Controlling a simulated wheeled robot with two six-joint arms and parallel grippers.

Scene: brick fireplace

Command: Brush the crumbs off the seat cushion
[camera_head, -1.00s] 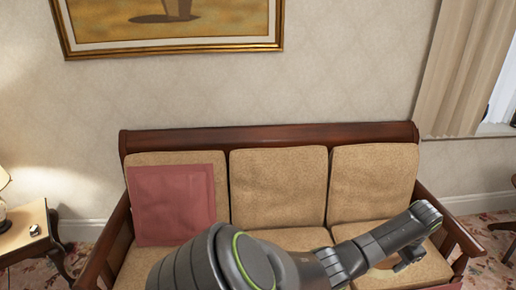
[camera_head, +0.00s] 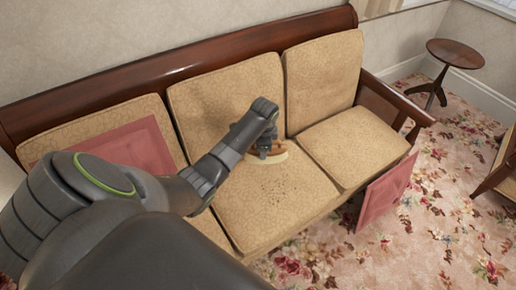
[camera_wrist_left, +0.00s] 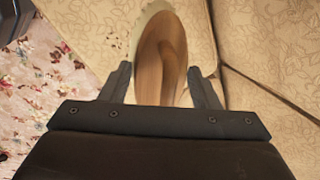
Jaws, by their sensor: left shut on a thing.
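The middle seat cushion (camera_head: 262,215) is tan and patterned, with dark crumbs (camera_head: 277,188) scattered near its centre. My left gripper (camera_head: 266,152) is shut on a wooden brush (camera_head: 280,157) with a pale bristle edge, at the back of that cushion near the backrest. In the left wrist view the oval brown brush (camera_wrist_left: 162,58) sits between the two fingers, its pale rim along the left and top. A few dark specks show left of it on the cushion. Whether the bristles touch the cushion I cannot tell. My right gripper is not in view.
A red cushion (camera_head: 134,146) leans on the left backrest. Another flat red cushion (camera_head: 385,197) leans against the sofa's front at the right. The right seat cushion (camera_head: 355,145) is bare. A small round table (camera_head: 454,52) stands beyond the wooden armrest (camera_head: 398,97). Floral carpet is in front.

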